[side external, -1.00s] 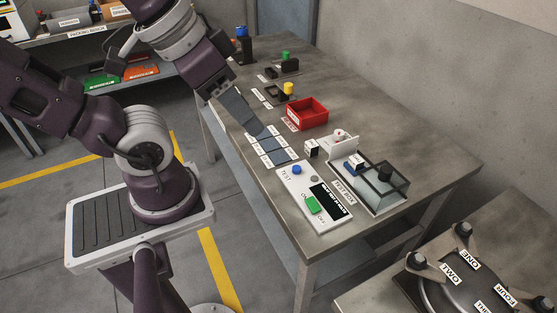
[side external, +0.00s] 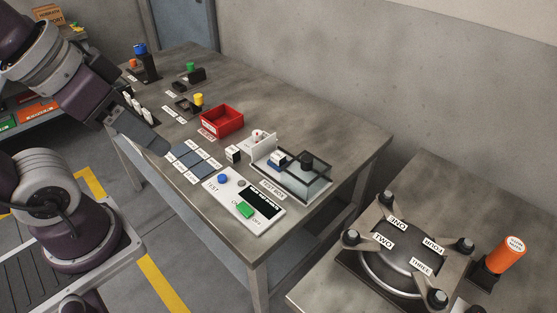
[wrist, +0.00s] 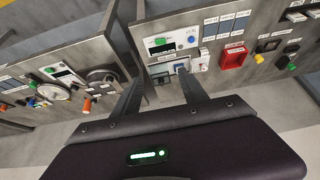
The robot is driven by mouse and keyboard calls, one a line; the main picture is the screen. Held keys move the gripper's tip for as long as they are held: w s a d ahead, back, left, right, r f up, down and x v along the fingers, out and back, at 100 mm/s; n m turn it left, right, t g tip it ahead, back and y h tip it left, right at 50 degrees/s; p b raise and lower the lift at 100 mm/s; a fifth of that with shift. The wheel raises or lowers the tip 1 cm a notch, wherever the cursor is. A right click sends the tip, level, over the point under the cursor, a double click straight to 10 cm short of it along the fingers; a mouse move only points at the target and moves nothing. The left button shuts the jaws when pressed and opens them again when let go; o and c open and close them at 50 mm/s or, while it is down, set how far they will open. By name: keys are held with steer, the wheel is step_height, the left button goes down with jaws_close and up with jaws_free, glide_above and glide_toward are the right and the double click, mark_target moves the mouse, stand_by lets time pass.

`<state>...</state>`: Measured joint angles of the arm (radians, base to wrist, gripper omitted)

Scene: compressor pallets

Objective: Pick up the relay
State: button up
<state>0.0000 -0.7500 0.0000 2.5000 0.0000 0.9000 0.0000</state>
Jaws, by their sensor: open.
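No label that I can read names the relay. A small white block with dark marks (side external: 233,153) stands on the bench beside the dark blue-grey squares (side external: 190,158). A blue-and-white block (side external: 277,160) sits at the left end of the clear-walled test box (side external: 306,183). My gripper (side external: 160,147) is above the bench's near edge, left of the squares, with nothing seen in it. In the wrist view my gripper (wrist: 158,76) has its two fingers spread apart, with the test box area beyond them.
A test panel (side external: 243,205) with blue and green buttons lies in front of the test box. A red bin (side external: 221,121) stands behind the squares. Several white upright pieces (side external: 138,106) are near my arm. A second table with a round clamped unit (side external: 400,259) is at right.

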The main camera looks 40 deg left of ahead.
steer(key=shift+o, duration=0.8)
